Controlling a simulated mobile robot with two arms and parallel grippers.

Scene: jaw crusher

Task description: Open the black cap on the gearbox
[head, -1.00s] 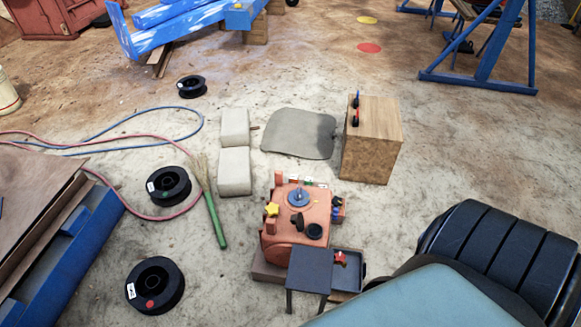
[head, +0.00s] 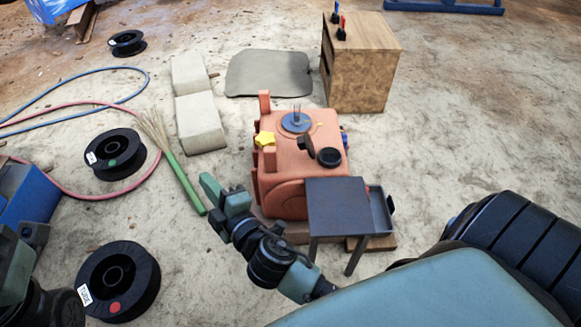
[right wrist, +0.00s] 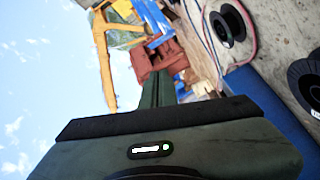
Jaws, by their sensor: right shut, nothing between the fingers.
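The orange-red gearbox (head: 285,165) stands on a low base in the middle of the head view. On its top right is a round black part (head: 329,157), with a dark flap (head: 305,147) standing tilted beside its left edge. I cannot tell for sure whether the flap is the cap's lid. A yellow knob (head: 265,139) and a grey-blue disc (head: 296,122) are also on top. My right gripper (head: 213,192) is shut and empty, left of the gearbox and apart from it. Its closed fingers (right wrist: 159,90) show in the right wrist view. My left gripper is not clearly visible.
A small dark table (head: 336,192) stands in front of the gearbox, beside a dark tray (head: 381,210). A green-handled broom (head: 185,183) and black spools (head: 116,154) lie to the left. A wooden box (head: 358,80) stands behind.

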